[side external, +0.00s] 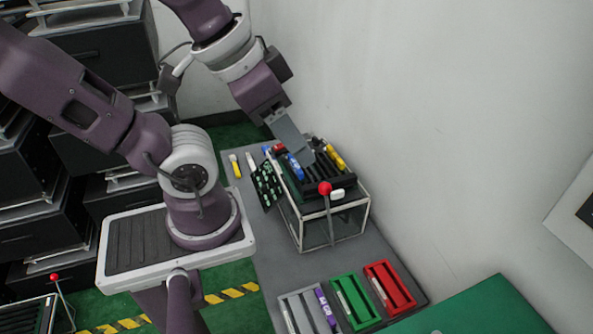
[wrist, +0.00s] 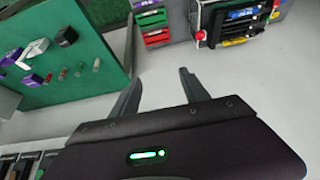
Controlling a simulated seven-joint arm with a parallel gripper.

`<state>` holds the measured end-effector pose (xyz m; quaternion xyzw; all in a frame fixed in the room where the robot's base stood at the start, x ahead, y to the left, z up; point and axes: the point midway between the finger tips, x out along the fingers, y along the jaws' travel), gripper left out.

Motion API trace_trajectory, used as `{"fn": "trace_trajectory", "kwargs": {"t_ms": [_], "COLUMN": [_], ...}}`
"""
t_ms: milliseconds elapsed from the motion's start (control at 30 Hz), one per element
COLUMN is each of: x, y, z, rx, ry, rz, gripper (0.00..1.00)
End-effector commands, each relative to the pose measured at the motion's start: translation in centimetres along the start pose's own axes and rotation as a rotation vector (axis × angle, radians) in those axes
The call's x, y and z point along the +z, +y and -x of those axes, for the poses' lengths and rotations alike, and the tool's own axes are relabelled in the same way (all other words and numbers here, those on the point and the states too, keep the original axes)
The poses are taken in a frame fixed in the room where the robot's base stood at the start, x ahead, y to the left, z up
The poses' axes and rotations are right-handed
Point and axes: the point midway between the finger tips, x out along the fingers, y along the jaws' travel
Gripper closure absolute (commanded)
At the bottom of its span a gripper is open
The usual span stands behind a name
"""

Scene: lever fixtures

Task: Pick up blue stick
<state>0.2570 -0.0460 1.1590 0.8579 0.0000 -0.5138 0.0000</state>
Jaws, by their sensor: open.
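A blue stick (side external: 295,167) lies in the black slotted rack (side external: 318,174) on top of the framed lever fixture. In the side view my gripper (side external: 303,157) appears over the back of the rack, near the blue stick; its height above it is unclear. In the wrist view my gripper (wrist: 162,76) has its two fingers spread, with only bare grey surface between them. The rack (wrist: 204,24) shows at the upper right there, off to the side of the fingers, with a blue strip (wrist: 243,14) on it.
A red-knobbed lever (side external: 325,188) stands at the fixture's front. A yellow stick (side external: 337,158) lies at the rack's right. Grey, green (side external: 352,302) and red (side external: 390,287) trays sit at the table's front. Loose sticks (side external: 235,166) lie at left. The white wall is close behind.

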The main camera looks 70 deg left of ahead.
Motion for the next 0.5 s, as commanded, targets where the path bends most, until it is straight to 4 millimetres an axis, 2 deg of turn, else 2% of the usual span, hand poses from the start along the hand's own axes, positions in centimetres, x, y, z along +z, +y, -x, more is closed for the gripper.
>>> {"fn": "trace_trajectory", "kwargs": {"t_ms": [67, 100, 133, 400, 500], "x": [0.0, 0.0, 0.0, 0.0, -1.4], "y": [0.0, 0.0, 0.0, 0.0, -0.6], "z": [0.0, 0.0, 0.0, 0.0, -0.6], "rx": [0.0, 0.0, 0.0, 0.0, -0.016], "ry": [0.0, 0.0, 0.0, 0.0, -0.02], "rz": [0.0, 0.0, 0.0, 0.001, 0.061], "gripper": [0.49, 0.57, 0.6, 0.6, 0.6]}}
